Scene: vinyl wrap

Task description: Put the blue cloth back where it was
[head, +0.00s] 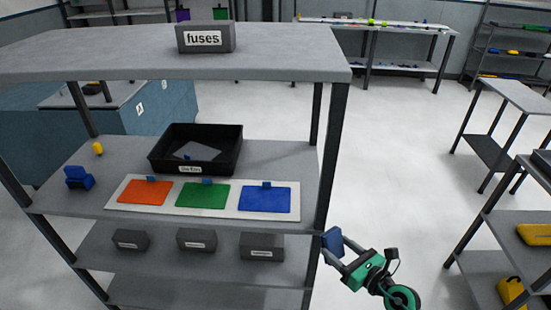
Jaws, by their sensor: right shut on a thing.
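My right gripper (338,248) comes in at the lower right, beside the right post of the shelf unit. It is shut on a small blue thing (332,240), which looks like the folded blue cloth. The held thing is in the air just right of the shelf. Another folded blue item (79,178) lies on the left end of the middle shelf (70,207). My left gripper is not in view.
A white board (112,200) carries orange (145,194), green (202,196) and blue (265,200) sheets. A black tray (236,150) stands behind it. The top shelf holds a "fuses" box (205,38). Shelf posts stand close left of my gripper; open floor lies to the right.

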